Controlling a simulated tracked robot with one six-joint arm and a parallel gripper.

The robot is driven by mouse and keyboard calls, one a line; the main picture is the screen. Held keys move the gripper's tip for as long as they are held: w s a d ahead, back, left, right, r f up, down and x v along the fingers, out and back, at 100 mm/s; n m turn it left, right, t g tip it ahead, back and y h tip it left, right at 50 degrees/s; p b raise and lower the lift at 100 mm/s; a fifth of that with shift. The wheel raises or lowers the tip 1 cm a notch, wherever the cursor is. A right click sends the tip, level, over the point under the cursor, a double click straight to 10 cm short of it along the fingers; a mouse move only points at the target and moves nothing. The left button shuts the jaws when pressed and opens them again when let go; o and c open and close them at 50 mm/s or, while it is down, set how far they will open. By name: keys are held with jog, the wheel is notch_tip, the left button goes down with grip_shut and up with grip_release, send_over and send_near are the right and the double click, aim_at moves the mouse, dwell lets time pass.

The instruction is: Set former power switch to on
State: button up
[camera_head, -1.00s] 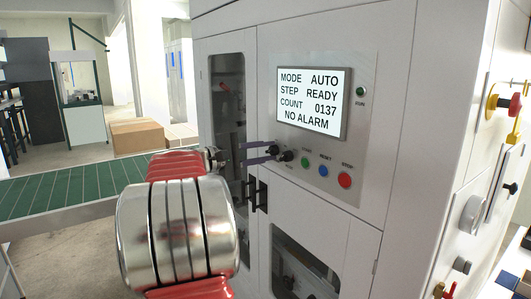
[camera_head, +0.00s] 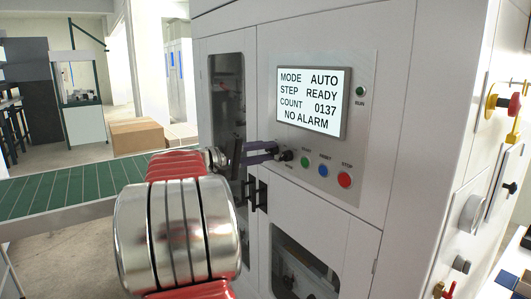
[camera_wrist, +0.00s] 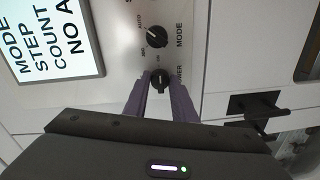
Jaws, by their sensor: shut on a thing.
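The former power switch (camera_wrist: 159,82) is a small black knob on the white panel, beside a label of which "OWER" is readable, in the wrist view. My gripper (camera_wrist: 160,92) has its two purple fingers shut on this knob, one on each side. I cannot clearly tell which way the knob points. In the head view my gripper (camera_head: 272,151) reaches the panel from the left, and its fingers hide the power switch. The black mode knob (camera_wrist: 156,37) is next to the power switch, and it also shows in the head view (camera_head: 286,155).
The lit screen (camera_head: 312,102) reads AUTO, READY, 0137, NO ALARM. Green (camera_head: 305,162), blue (camera_head: 323,171) and red (camera_head: 344,180) buttons sit right of the knobs. A black door handle (camera_head: 257,194) sticks out below my fingers. A green conveyor (camera_head: 60,195) is at left.

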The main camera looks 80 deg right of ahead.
jog(key=shift+s+f, duration=0.1)
jog(key=shift+f, duration=0.2)
jog(key=o, duration=1)
jog(key=shift+r, duration=0.15)
jog(key=shift+o, duration=0.2)
jog(key=v, duration=1.4)
jog(key=shift+d, duration=0.2)
